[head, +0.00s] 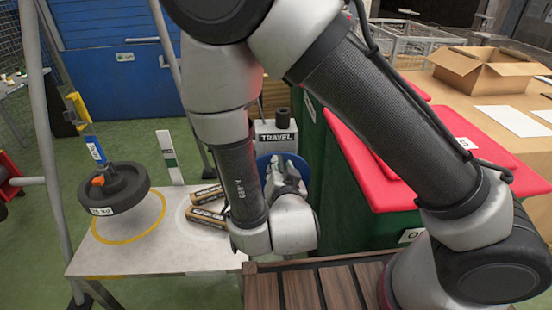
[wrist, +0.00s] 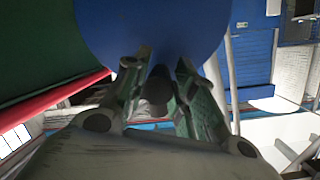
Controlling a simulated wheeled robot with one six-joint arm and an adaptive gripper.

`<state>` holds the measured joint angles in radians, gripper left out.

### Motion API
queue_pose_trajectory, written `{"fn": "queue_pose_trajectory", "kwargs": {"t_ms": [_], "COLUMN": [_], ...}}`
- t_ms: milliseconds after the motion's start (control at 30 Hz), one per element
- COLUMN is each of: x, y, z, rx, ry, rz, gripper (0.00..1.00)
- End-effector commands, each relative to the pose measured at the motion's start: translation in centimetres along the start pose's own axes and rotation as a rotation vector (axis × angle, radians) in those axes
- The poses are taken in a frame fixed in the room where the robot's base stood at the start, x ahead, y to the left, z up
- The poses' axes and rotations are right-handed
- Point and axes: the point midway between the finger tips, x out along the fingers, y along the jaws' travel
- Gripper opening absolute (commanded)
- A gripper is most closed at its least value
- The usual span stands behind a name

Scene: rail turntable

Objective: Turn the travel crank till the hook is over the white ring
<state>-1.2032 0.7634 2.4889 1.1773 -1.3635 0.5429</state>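The crank is a blue disc (head: 266,163) below a grey box marked TRAVEL (head: 277,136). My gripper (head: 286,178) is at the disc's face. In the wrist view, the blue disc (wrist: 150,25) fills the top, and my gripper's fingers (wrist: 160,75) close in on both sides of a dark crank handle (wrist: 157,92). A yellow hook block (head: 77,108) hangs at left, with a black round weight (head: 118,190) below it, over the yellow ring (head: 102,236) on a pale board. The white ring (head: 180,213) lies to its right, partly hidden by my arm and printed blocks.
Two printed blocks (head: 207,204) lie at the white ring. Red-topped green cases (head: 350,150) and a slatted wooden surface (head: 300,288) are close to my arm. An open carton (head: 480,72) is at back right.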

Motion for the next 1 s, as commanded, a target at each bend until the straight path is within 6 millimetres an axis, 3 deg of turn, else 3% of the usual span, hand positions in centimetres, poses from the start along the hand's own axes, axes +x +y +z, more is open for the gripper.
{"fn": "queue_pose_trajectory", "kwargs": {"t_ms": [267, 1000], "x": [0.0, 0.1], "y": [0.1, -2.1], "z": [0.1, 1.5], "rx": [0.0, 0.001], "ry": [-0.001, -0.001], "rz": [0.005, 0.004], "gripper": [0.0, 0.0]}}
